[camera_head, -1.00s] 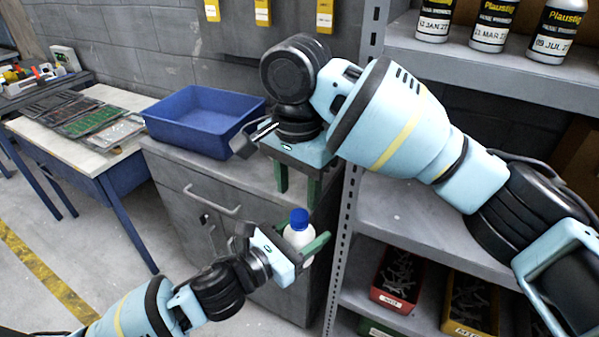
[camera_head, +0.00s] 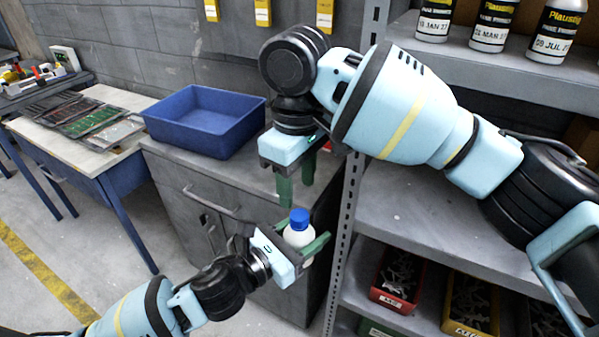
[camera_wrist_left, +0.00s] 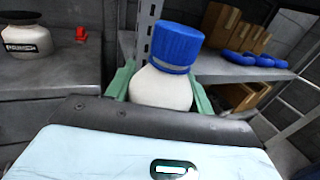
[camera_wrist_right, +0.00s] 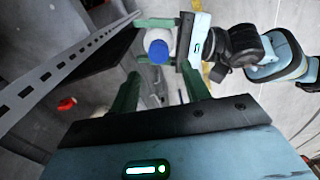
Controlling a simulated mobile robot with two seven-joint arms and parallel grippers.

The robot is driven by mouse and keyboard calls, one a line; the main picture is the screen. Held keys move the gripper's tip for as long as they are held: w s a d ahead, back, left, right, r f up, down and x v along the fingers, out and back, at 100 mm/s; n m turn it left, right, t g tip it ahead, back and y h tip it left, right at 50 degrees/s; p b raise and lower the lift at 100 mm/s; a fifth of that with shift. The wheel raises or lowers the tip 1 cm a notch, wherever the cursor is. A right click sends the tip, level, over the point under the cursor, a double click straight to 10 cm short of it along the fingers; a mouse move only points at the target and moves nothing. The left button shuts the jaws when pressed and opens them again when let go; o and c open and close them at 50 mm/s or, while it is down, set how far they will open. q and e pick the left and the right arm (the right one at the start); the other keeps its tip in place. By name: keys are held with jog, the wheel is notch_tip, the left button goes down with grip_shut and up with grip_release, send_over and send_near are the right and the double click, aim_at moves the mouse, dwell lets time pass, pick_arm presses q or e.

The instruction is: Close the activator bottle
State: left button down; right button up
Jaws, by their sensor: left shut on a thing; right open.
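The activator bottle (camera_head: 298,237) is white and stands upright in my left gripper (camera_head: 306,240), in front of the grey cabinet. Its blue cap (camera_head: 299,217) sits on top; the left wrist view shows the cap (camera_wrist_left: 175,48) on the bottle neck with a pale ring at its lower edge. I cannot tell how tight it is. My left gripper's green fingers are shut around the bottle body. My right gripper (camera_head: 297,193) is open and empty, fingers pointing down, above the bottle and apart from it. The right wrist view shows the cap (camera_wrist_right: 158,51) beyond its fingertips.
A blue tray (camera_head: 255,112) stands on the cabinet top (camera_head: 235,172). A small red object (camera_wrist_right: 67,103) and a white labelled container (camera_wrist_left: 27,40) are on the counter. The shelf upright (camera_head: 345,210) rises just right of the bottle. Red (camera_head: 392,302) and yellow bins sit on the low shelf.

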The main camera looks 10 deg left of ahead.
aim_at(300, 215)
jog(key=n, duration=0.6)
jog(key=shift+r, duration=0.2)
jog(key=n, duration=0.6)
jog(key=shift+r, duration=0.2)
jog(key=n, duration=0.6)
jog(key=shift+d+r+n, duration=0.1)
jog(key=shift+r+n, duration=0.1)
jog(key=shift+n, duration=0.1)
jog(key=n, duration=0.5)
jog(key=shift+r, duration=0.1)
jog(key=shift+w+f, duration=0.1)
jog(key=shift+f, duration=3.9)
